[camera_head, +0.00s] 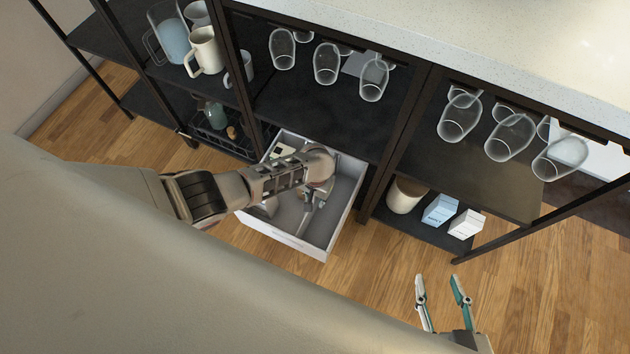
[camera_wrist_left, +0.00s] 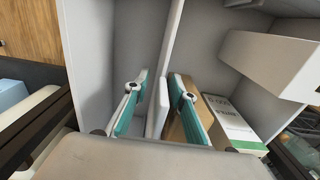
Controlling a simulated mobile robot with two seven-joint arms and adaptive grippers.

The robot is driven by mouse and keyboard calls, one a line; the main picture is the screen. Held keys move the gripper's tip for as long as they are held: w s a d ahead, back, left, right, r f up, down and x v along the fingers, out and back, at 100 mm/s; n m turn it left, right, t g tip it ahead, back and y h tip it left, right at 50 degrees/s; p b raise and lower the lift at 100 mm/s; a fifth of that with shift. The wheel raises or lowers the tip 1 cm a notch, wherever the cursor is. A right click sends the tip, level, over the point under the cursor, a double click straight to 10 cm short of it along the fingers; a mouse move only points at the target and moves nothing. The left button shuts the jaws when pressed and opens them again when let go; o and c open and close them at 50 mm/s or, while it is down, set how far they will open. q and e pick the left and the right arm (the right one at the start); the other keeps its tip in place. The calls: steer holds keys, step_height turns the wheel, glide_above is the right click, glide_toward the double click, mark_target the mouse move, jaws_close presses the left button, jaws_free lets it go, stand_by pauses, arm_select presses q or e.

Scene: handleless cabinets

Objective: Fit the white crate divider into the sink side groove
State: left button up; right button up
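A white open-topped box or drawer (camera_head: 294,244) sticks out below the middle shelves. A thin white upright panel, likely the divider (camera_wrist_left: 170,45), stands inside it in the left wrist view. My left gripper (camera_wrist_left: 158,74) reaches down into the box, its teal-and-white fingers apart on either side of this panel. Any contact with the panel is hard to tell. In the head view my left arm hides much of the box's inside and the panel. The groove cannot be made out. My right gripper (camera_head: 438,277) is open and empty at the lower right, above the floor.
Cartons (camera_wrist_left: 228,118) stand right of the panel inside the box. A pale bin (camera_head: 405,194) and two small cartons (camera_head: 440,209) are on the low shelf to the right. Glasses (camera_head: 327,62) and mugs (camera_head: 206,50) hang or stand above. The wooden floor in front is clear.

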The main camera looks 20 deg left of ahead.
arm_select(q)
steer(key=shift+r, duration=0.1)
steer(key=shift+r, duration=5.95)
steer(key=shift+d, duration=0.1)
